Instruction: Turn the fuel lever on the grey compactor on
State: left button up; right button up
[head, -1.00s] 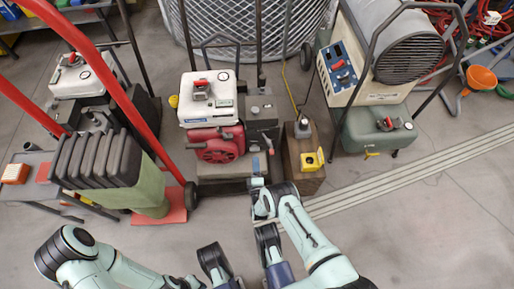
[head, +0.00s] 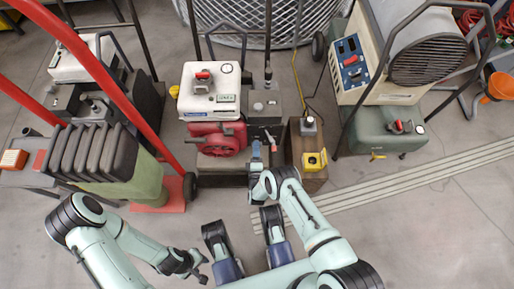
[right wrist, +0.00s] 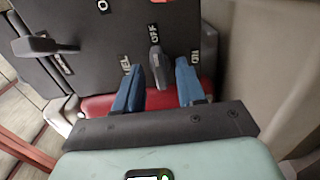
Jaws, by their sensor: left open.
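My left gripper (head: 200,268) is open and empty, low over the floor.
A second lever (right wrist: 50,46) sits on the panel's left in the right wrist view. A brown box with a yellow part (head: 308,150) stands right of the compactor. The front floor is clear.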

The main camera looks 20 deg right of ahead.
grip_shut()
jog(key=m, duration=0.4)
jog(key=shift+m+p, duration=0.3)
jog(key=m, duration=0.4)
jog(key=shift+m, duration=0.3)
jog(key=m, duration=0.4)
jog(key=shift+d+m+p, duration=0.1)
jog(key=shift+m+p, duration=0.2)
pick_arm(q)
jog(key=shift+w+d+r+t, duration=0.1)
jog(key=shift+w+r+t, duration=0.2)
jog(key=shift+w, duration=0.35)
jog(key=shift+w+d+r+t, duration=0.1)
jog(key=shift+w+r+t, duration=0.15)
jog(key=shift+w, duration=0.4)
pick_arm(e)
jog(key=shift+m, duration=2.1)
